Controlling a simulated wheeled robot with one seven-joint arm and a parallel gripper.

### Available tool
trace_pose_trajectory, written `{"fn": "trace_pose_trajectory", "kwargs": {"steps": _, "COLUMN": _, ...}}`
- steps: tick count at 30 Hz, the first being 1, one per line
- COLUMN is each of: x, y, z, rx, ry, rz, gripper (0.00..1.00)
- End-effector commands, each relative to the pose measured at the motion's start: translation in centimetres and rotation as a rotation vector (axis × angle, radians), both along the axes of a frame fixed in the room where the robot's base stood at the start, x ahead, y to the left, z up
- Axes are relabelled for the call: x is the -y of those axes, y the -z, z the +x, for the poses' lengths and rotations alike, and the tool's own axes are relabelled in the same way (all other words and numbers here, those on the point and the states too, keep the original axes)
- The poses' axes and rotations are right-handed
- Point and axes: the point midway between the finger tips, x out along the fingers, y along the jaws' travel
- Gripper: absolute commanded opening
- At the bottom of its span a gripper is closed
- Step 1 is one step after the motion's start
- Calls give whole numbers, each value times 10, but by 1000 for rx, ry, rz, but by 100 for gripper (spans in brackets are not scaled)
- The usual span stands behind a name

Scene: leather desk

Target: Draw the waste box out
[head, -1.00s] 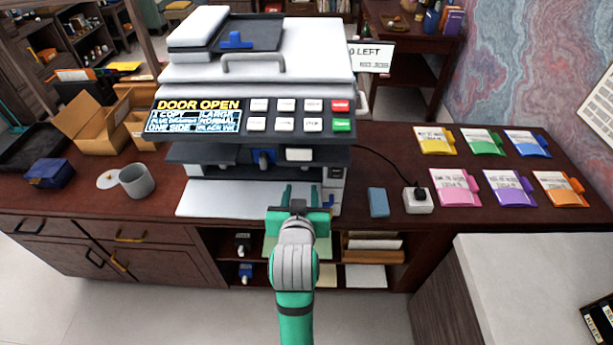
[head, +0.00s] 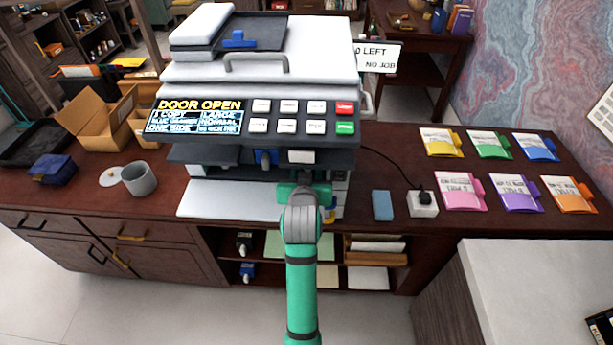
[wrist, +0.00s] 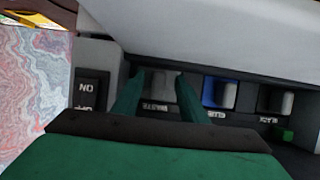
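The waste box (wrist: 160,88) is a light grey block in the printer's open front bay, with a "WASTE" label below it in the wrist view. My gripper (wrist: 160,80) has its two green fingers apart, one on each side of the waste box's front. I cannot tell whether either finger touches it. In the head view my gripper (head: 303,188) reaches into the printer (head: 262,75) under its control panel, and its fingertips are hidden. The printer's display (head: 197,116) reads "DOOR OPEN".
A blue cartridge (wrist: 220,92) and a dark cartridge (wrist: 274,102) sit right of the waste box. An ON/OFF switch (wrist: 90,90) is on the left. The open door (head: 240,200) lies flat below. A blue block (head: 383,205) and a white socket (head: 422,204) lie right on the desk.

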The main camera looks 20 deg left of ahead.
Motion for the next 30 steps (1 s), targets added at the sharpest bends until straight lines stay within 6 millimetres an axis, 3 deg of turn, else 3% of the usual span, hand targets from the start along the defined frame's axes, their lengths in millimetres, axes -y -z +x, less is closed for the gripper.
{"fn": "trace_pose_trajectory", "kwargs": {"steps": 12, "x": -1, "y": 2, "z": 6, "rx": 1, "ry": 1, "rz": 1, "gripper": 39}}
{"fn": "trace_pose_trajectory", "kwargs": {"steps": 17, "x": -1, "y": 2, "z": 6, "rx": 1, "ry": 0, "rz": 1, "gripper": 1}}
{"fn": "trace_pose_trajectory", "kwargs": {"steps": 19, "x": -1, "y": 2, "z": 6, "rx": 1, "ry": 0, "rz": 1, "gripper": 0}}
{"fn": "trace_pose_trajectory", "kwargs": {"steps": 20, "x": -1, "y": 2, "z": 6, "rx": 1, "ry": 0, "rz": 1, "gripper": 12}}
{"fn": "trace_pose_trajectory", "kwargs": {"steps": 21, "x": -1, "y": 2, "z": 6, "rx": 1, "ry": 0, "rz": 1, "gripper": 2}}
{"fn": "trace_pose_trajectory", "kwargs": {"steps": 22, "x": -1, "y": 2, "z": 6, "rx": 1, "ry": 0, "rz": 1, "gripper": 0}}
{"fn": "trace_pose_trajectory", "kwargs": {"steps": 30, "x": 0, "y": 2, "z": 6, "rx": 1, "ry": 0, "rz": 0, "gripper": 0}}
